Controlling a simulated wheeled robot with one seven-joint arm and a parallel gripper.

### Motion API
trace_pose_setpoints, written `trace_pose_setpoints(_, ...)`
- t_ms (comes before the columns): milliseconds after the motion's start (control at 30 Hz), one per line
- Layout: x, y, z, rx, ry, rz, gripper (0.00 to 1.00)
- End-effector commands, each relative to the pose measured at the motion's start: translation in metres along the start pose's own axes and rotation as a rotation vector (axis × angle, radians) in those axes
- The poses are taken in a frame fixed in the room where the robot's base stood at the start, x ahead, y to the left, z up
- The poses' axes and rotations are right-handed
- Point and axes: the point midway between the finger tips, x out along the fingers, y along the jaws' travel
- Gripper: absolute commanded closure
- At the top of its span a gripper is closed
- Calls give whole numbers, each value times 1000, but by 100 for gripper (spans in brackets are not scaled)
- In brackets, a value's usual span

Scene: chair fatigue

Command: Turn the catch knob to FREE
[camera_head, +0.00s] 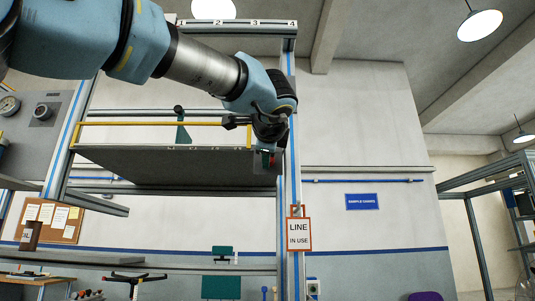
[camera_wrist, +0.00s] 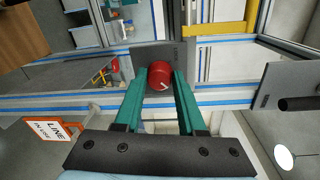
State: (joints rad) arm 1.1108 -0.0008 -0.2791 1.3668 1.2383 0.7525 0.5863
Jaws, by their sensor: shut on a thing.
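The catch knob (camera_wrist: 159,76) is red and round with a pale pointer mark, set on a grey plate (camera_wrist: 172,54) in the wrist view. My gripper (camera_wrist: 160,88) has two green fingers, one on each side of the knob, shut on it. In the head view my gripper (camera_head: 267,150) is at the right end of the raised platform, next to the upright post, and only a bit of red shows there. The lettering on the plate is too small to read, so I cannot tell which setting the pointer marks.
A raised dark platform (camera_head: 180,165) with a yellow rail (camera_head: 165,124) spans left of my gripper. An aluminium post with a blue stripe (camera_head: 292,190) stands close on the right. A "LINE IN USE" sign (camera_head: 299,234) hangs on the post. Open space lies further right.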

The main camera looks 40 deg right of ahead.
Motion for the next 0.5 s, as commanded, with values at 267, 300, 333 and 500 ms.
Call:
trace_pose_setpoints(267,0,1,-1,11,0,2,100)
trace_pose_setpoints(300,0,1,-1,10,0,2,100)
trace_pose_setpoints(333,0,1,-1,10,0,2,100)
trace_pose_setpoints(500,0,1,-1,10,0,2,53)
